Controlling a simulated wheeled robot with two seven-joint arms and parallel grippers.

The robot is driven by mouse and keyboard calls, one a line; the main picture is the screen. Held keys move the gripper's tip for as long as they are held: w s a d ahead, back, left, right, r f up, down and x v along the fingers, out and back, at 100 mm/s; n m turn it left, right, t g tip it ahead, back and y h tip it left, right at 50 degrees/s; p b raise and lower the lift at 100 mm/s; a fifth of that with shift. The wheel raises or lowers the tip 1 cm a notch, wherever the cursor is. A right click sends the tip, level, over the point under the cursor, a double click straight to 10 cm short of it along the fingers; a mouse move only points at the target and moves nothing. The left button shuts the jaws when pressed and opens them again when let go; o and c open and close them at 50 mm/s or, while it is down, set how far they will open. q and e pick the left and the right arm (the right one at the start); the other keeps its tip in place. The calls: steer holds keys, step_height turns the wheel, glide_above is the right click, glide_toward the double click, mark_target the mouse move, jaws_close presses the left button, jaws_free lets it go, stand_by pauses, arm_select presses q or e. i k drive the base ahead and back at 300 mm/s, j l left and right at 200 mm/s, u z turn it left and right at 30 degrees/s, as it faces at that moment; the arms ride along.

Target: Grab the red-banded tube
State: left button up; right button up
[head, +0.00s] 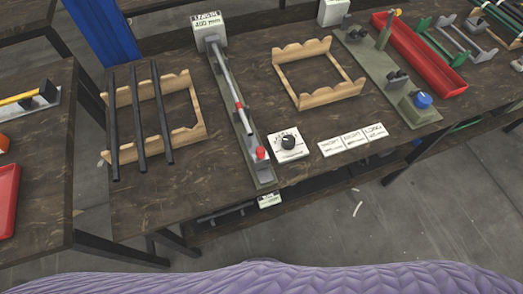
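A slim grey tube (225,75) with a red band near its lower end lies lengthwise along a narrow grey-green fixture (222,97) in the middle of the table. A white box with a display (208,30) stands at the fixture's far end. A red knob (261,153) sits at its near end, just beyond the tube's darker lower tip. I cannot tell whether the tube is clamped there. Neither of my grippers is in view.
Left of the fixture, a wooden rack (187,103) carries three black tubes (138,120). To its right are an empty wooden rack (318,99), a white dial box (288,144), label cards (353,140), a green fixture with a blue knob (422,100) and a red tray (420,55).

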mark_target(240, 110)
steer(key=l+u, duration=1.35)
